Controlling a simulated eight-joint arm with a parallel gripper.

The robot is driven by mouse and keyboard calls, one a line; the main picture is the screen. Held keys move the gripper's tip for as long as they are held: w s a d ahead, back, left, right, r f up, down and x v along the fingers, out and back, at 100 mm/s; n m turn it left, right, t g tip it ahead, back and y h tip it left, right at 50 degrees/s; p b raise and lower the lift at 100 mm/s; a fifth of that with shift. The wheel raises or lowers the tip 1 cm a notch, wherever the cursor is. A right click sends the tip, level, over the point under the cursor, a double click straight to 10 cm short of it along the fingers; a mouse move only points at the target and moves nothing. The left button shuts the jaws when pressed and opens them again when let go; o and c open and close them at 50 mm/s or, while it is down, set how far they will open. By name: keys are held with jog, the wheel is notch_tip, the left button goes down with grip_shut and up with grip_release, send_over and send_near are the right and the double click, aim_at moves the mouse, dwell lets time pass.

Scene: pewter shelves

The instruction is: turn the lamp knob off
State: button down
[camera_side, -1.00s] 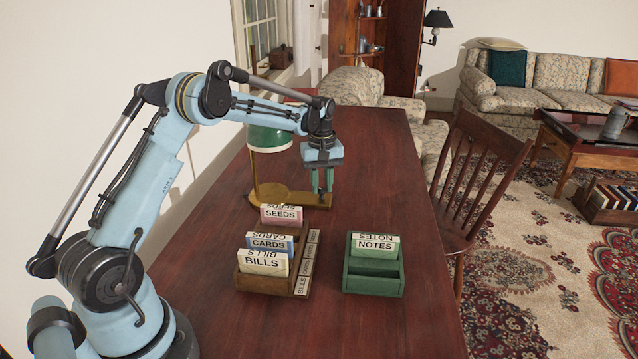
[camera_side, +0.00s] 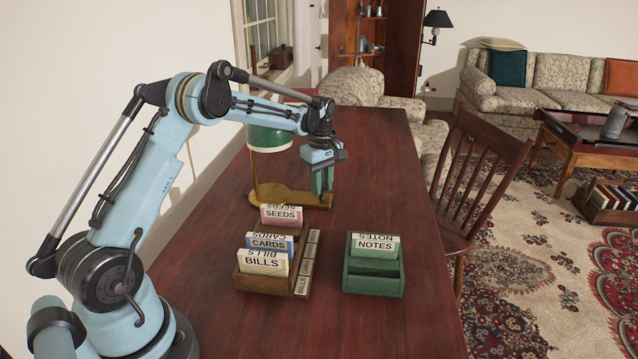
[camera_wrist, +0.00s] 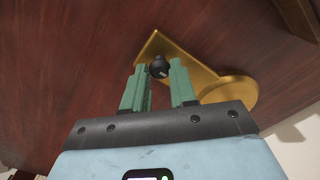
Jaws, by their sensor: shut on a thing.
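The desk lamp has a green shade (camera_side: 270,138) and a flat brass base (camera_side: 283,197) on the dark red desk. In the wrist view the brass base (camera_wrist: 222,88) has a small black knob (camera_wrist: 159,68) on its narrow arm. My gripper (camera_side: 322,194) is over the right end of the base. In the wrist view my gripper (camera_wrist: 160,75) has its two green fingers on either side of the knob, shut on it. The knob carries a pale mark. In the side view the fingers hide the knob.
A wooden box (camera_side: 262,283) holding cards marked SEEDS, CARDS and BILLS stands in front of the lamp. A green box (camera_side: 374,283) with a NOTES card is to its right. A wooden chair (camera_side: 480,180) stands at the desk's right edge. The desk behind is clear.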

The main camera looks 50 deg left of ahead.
jog(key=c, duration=0.9)
grip_release()
jog(key=shift+r, duration=0.15)
notch_tip(320, 180, up, 12)
jog(key=s+d+r+m+t, duration=0.3)
jog(key=s+d+r+m, duration=0.2)
jog(key=s+d+m, duration=0.5)
jog(key=s+d+f+m+t, duration=0.4)
jog(key=s+d+f+m, duration=0.2)
jog(key=s+d+m, duration=0.2)
jog(key=shift+s+d+f, duration=0.4)
jog(key=shift+s+d, duration=0.2)
jog(key=shift+s, duration=0.3)
